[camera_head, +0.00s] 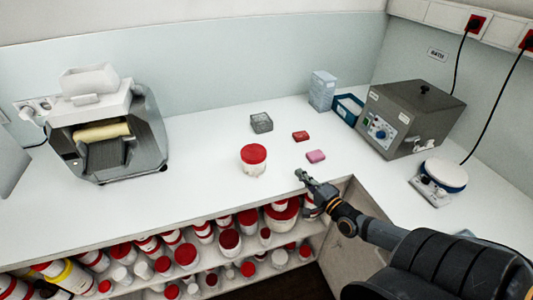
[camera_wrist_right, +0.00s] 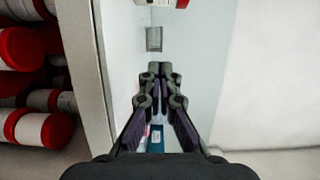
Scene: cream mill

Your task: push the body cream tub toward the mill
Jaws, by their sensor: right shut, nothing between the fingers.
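The body cream tub (camera_head: 253,160) is white with a red lid and stands upright on the white counter, in the middle of the head view. The mill (camera_head: 140,140), a grey machine with a white hopper and a pale roller, stands on the counter to its left. My right gripper (camera_head: 301,175) is shut and empty, over the counter's front edge to the right of the tub and apart from it. In the right wrist view, its fingertips (camera_wrist_right: 158,68) are together, and part of a red and white tub (camera_wrist_right: 165,3) shows at the top edge. My left gripper is out of view.
A grey bath (camera_head: 405,120) stands at the right. Shelves of red-lidded tubs lie below. Counter between tub and mill is clear.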

